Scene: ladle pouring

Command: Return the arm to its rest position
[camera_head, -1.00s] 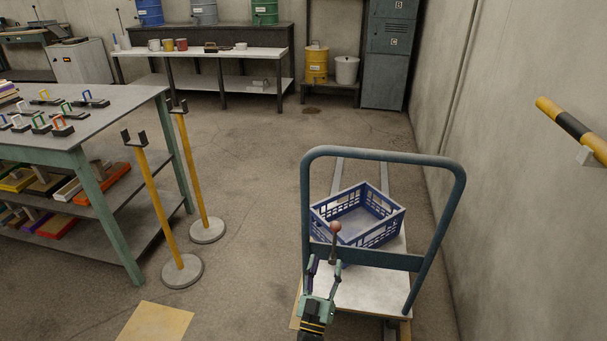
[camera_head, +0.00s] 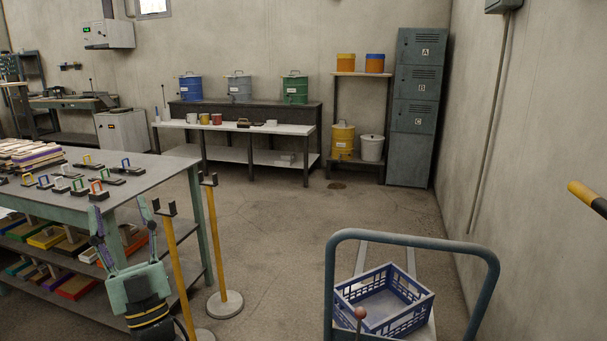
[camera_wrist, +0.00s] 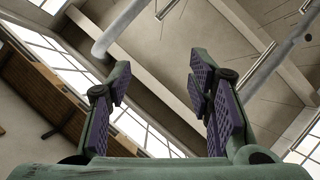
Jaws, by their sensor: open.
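My gripper (camera_head: 122,222) is at the lower left in the head view, raised with its fingers pointing up. It is open and empty, with a clear gap between its two fingers. It appears in front of the right end of the green-legged workbench (camera_head: 165,173). In the wrist view my gripper (camera_wrist: 160,105) shows its purple finger pads apart, with only the ceiling, beams and windows beyond them.
A cart (camera_head: 410,240) with a blue crate (camera_head: 385,300) stands at the lower right, with a red-knobbed lever (camera_head: 361,313) by its handle. Two yellow posts (camera_head: 216,245) stand beside the workbench. The floor (camera_head: 290,220) between posts and cart is clear.

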